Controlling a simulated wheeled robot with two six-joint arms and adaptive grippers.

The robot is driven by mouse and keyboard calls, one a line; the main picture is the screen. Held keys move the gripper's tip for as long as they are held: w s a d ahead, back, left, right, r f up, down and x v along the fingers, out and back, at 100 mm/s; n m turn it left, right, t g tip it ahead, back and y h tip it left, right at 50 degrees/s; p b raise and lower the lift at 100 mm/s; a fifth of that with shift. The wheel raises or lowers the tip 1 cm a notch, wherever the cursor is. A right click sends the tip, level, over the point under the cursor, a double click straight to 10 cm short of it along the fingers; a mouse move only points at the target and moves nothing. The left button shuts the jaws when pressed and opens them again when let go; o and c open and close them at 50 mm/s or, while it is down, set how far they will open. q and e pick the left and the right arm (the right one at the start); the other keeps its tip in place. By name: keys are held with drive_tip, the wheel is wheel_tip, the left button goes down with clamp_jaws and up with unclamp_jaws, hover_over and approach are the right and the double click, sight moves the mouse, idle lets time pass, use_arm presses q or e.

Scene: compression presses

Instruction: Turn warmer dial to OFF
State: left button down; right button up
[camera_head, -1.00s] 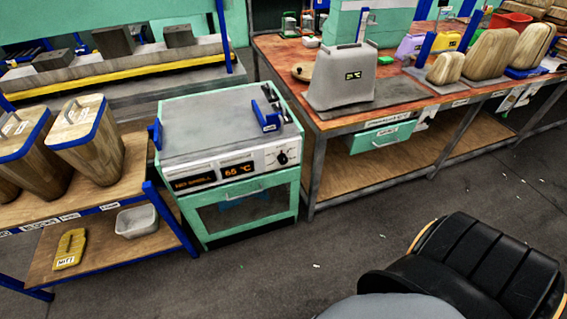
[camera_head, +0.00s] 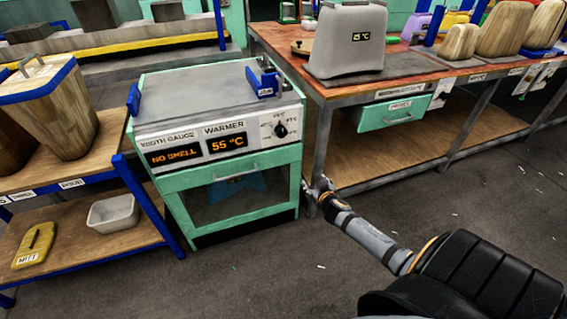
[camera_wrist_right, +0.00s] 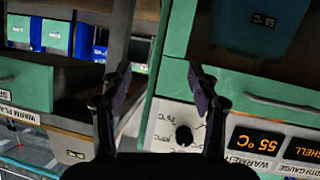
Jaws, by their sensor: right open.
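The warmer (camera_head: 230,172) is a green cabinet with a white front panel. Its display (camera_head: 228,142) reads 55 °C. The black warmer dial (camera_head: 281,129) sits at the right end of that panel; its markings are too small to read fully in the head view. My left gripper is out of view.
A workbench (camera_head: 345,93) with a green drawer (camera_head: 393,113) stands right of the warmer, close to my right gripper. A wooden shelf (camera_head: 80,213) with a mitt (camera_head: 35,247) and a white tub (camera_head: 113,213) stands left.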

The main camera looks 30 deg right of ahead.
drive_tip(key=w+a+r+t+b, duration=0.2)
drive_tip(key=w+r+t+b, duration=0.1)
drive_tip(key=r, duration=0.2)
drive_tip(key=t+y+b, duration=0.1)
drive_tip(key=t+b, duration=0.2)
approach(283, 134)
drive_tip(key=shift+g, duration=0.3)
drive_tip(key=x, duration=0.9)
drive_tip(key=shift+w+a+r, duration=0.1)
drive_tip(key=shift+r, duration=0.1)
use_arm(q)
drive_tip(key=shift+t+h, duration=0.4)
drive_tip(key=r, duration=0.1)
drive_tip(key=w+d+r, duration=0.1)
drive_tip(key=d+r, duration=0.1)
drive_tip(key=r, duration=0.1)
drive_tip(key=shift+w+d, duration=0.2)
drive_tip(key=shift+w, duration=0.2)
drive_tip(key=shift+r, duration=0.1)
use_arm(e)
drive_tip(key=c, duration=1.2)
drive_tip(key=shift+o, duration=0.2)
